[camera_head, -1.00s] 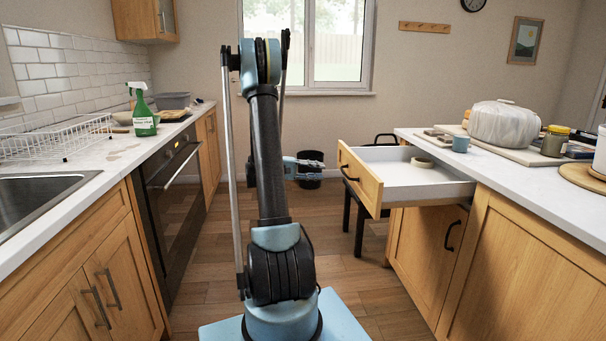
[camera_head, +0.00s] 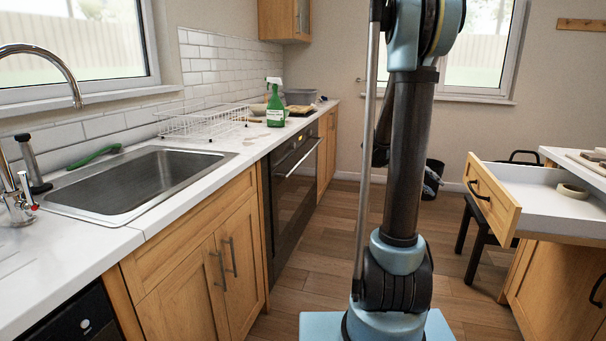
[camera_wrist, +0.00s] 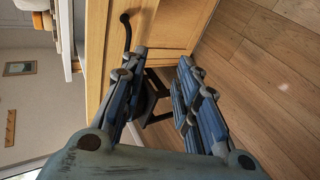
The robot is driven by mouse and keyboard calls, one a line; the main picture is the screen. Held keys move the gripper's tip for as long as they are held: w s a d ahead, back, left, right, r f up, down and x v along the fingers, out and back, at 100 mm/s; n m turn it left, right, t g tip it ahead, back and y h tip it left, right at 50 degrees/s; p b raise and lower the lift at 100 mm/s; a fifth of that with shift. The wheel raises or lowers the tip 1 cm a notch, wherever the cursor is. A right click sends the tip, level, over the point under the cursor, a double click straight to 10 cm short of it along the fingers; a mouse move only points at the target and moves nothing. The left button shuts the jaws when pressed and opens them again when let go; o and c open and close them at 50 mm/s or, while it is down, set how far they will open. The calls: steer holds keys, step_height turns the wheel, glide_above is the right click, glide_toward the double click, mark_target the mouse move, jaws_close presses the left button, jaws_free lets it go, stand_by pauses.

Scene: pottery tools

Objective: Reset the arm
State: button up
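My arm (camera_head: 405,160) stands upright in the right half of the head view, folded above my blue base. My gripper (camera_wrist: 160,62) shows in the wrist view with its two fingers spread apart and nothing between them. In the head view the gripper is mostly hidden behind the arm.
An open drawer (camera_head: 490,198) with a tape roll (camera_head: 572,190) inside juts out at right, with a black stool (camera_head: 478,235) beside it. At left are a sink (camera_head: 140,182), wire rack (camera_head: 200,122) and green spray bottle (camera_head: 275,105) on the counter. Wooden floor lies between.

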steer(key=s+a+f+t+y, duration=0.1)
steer(key=s+a+f+y, duration=0.2)
steer(key=s+a, duration=0.5)
steer(key=s+a+f+n+t+y, duration=0.1)
steer(key=s+a+f+y, duration=0.2)
steer(key=s+a, duration=0.4)
steer(key=s+a+f+t+y, duration=0.1)
steer(key=s+a+f+y, duration=0.2)
steer(key=s+a+y, duration=0.2)
steer(key=s+a, duration=0.3)
steer(key=a, duration=0.2)
steer(key=shift+s+a+f+n+t, duration=0.25)
steer(key=shift+s+a+n+t, duration=0.05)
steer(key=shift+n+t, duration=0.1)
